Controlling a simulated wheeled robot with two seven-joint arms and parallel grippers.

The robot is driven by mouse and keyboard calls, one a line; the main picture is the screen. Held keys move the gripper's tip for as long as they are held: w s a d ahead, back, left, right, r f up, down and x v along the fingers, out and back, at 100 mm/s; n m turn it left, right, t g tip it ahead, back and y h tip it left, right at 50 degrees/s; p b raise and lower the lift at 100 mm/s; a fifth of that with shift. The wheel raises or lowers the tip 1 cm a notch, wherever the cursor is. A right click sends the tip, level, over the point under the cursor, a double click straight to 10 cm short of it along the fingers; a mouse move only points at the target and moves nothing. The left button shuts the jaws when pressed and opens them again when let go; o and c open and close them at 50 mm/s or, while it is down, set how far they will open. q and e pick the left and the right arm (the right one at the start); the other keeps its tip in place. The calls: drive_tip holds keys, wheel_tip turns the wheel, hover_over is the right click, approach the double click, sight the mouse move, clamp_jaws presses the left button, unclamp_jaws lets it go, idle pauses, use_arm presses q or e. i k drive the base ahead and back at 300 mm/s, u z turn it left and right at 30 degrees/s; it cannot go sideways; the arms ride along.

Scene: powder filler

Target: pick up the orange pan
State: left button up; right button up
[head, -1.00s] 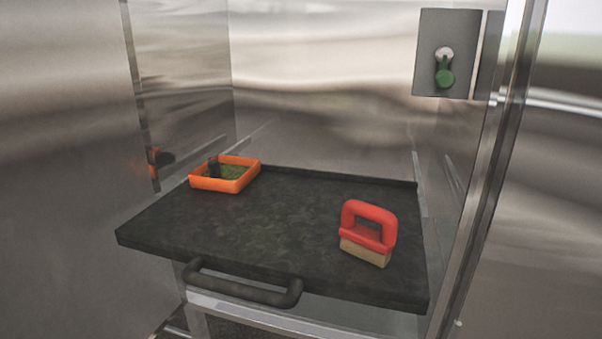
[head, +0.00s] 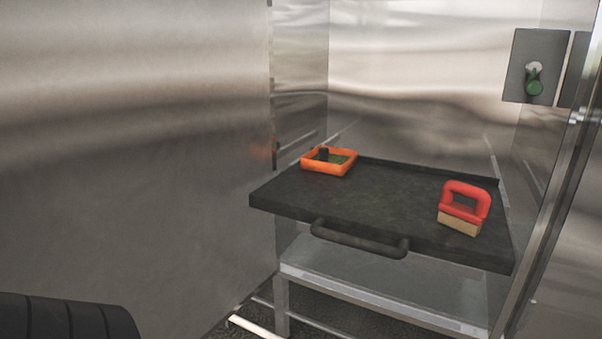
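The orange pan (head: 316,170) is a small shallow rectangular tray with an orange rim. It sits at the back left of the dark tray table (head: 375,205). Inside it are something green and a small dark upright piece. Neither of my grippers is in view. A dark ribbed shape shows at the bottom left corner, and I cannot tell for sure what it is. Nothing touches the pan except the table under it.
A red-handled brush (head: 465,200) stands on the table's right side. A dark handle (head: 358,240) sticks out from the table's front edge. Steel walls (head: 130,150) close in the left and back. A green knob (head: 534,87) is on a panel at upper right.

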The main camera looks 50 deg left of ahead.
sight(325, 159)
drive_tip(key=z, duration=0.05)
drive_tip(key=k, duration=0.35)
drive_tip(key=u, duration=1.25)
